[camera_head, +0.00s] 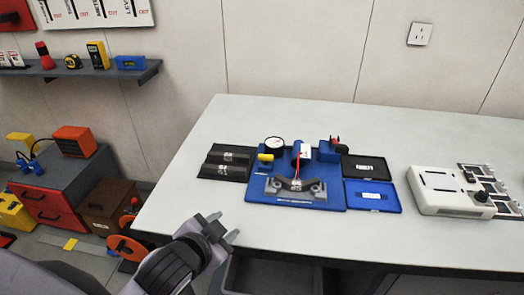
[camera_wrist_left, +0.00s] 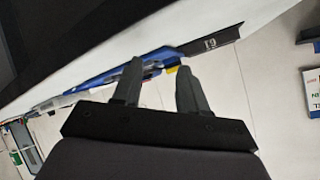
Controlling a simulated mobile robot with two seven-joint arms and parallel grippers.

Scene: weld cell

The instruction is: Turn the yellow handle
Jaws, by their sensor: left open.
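A small yellow handle (camera_head: 265,157) sits at the left rear of a blue fixture board (camera_head: 300,204) on the white table, just below a round white dial gauge (camera_head: 274,143). My left gripper (camera_head: 224,228) is open and empty at the table's front edge. It is in front of the fixture board and to its left, well apart from the handle. In the left wrist view the open fingers (camera_wrist_left: 160,68) point toward the blurred blue board edge, with a small yellow patch (camera_wrist_left: 172,70) beyond them, likely the handle. My right gripper is not in view.
A black block (camera_head: 226,163) lies left of the board. An open blue case (camera_head: 372,196) with a black lid lies right of it. A curved dark part is mounted at the board's front. A white device (camera_head: 448,191) stands farther right. The table's front left is clear.

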